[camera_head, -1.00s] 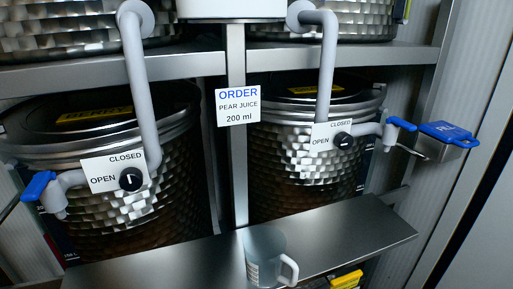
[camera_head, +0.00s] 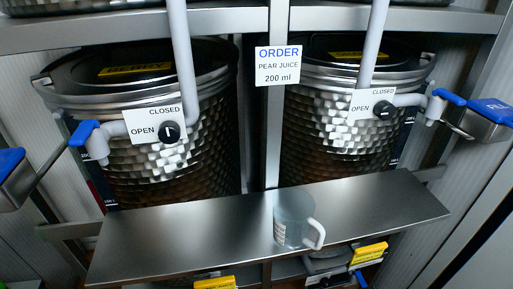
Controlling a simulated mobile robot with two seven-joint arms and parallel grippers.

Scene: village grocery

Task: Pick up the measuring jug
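The measuring jug (camera_head: 289,219) is a clear, see-through jug with a pale handle on its right side and markings low on its left side. It stands upright on the grey metal shelf (camera_head: 185,236), near the front edge and right of the middle. Nothing touches it. An order sign (camera_head: 277,66) above it reads pear juice, 200 ml.
Two hammered metal drums (camera_head: 165,135) and (camera_head: 340,137) stand behind the shelf, with grey pipes, blue-handled taps (camera_head: 447,98) and open/closed dials. The shelf left of the jug is bare.

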